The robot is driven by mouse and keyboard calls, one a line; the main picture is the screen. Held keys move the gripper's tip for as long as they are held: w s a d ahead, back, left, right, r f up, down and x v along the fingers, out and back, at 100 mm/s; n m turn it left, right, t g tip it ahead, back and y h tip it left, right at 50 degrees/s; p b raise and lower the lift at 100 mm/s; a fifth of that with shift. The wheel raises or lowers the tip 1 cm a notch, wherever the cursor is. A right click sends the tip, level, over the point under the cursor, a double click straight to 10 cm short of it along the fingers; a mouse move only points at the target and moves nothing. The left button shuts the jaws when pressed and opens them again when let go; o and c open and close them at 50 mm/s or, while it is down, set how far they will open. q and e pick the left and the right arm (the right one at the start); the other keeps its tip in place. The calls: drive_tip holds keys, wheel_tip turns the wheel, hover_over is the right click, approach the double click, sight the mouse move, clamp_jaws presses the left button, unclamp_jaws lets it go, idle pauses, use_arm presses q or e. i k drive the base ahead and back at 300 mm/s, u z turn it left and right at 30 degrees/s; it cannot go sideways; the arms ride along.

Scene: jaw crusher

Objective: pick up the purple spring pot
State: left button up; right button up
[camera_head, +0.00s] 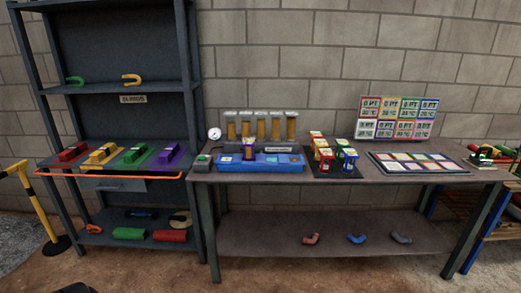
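Similar small pots (325,157) with red, yellow, green and blue colours stand close together on a black mat just right of the fixture. Neither of my grippers shows in the view.
Amber cylinders (261,125) and a round gauge (214,134) stand behind the fixture. A tray of coloured tiles (415,163) lies right on the bench (350,176). A dark shelf rack (118,45) with coloured blocks stands left. Open floor (145,270) lies in front.

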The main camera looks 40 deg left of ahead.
sight(249, 143)
drive_tip(key=z, duration=0.45)
drive_tip(key=i, duration=2.1)
drive_tip(key=u, duration=1.25)
drive_tip(key=i, duration=0.7)
drive_tip(key=u, duration=0.85)
